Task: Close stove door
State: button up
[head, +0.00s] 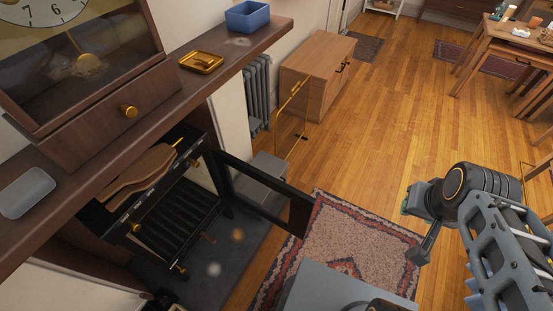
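The black stove (160,200) stands under the wooden mantel at left, seen from above with slatted bars inside. Its dark-framed door (301,214) stands wide open, swung out to the right from the stove's right side, its far end over the patterned rug. My gripper (409,230) is in the right part of the view, to the right of the door's free end and well apart from it. Its fingers look spread, with nothing seen between them.
The mantel (100,170) carries a clock (75,60), a gold tray (201,62), a blue box (247,16) and a grey dish (26,193). A gold-framed panel (292,118) stands behind the door. A wooden cabinet (318,65) is beyond. Wooden floor (400,120) is clear.

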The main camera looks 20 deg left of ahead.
aim_at(302, 209)
jog(key=i, duration=2.05)
jog(key=u, duration=3.5)
jog(key=k, duration=0.8)
jog(key=u, duration=0.9)
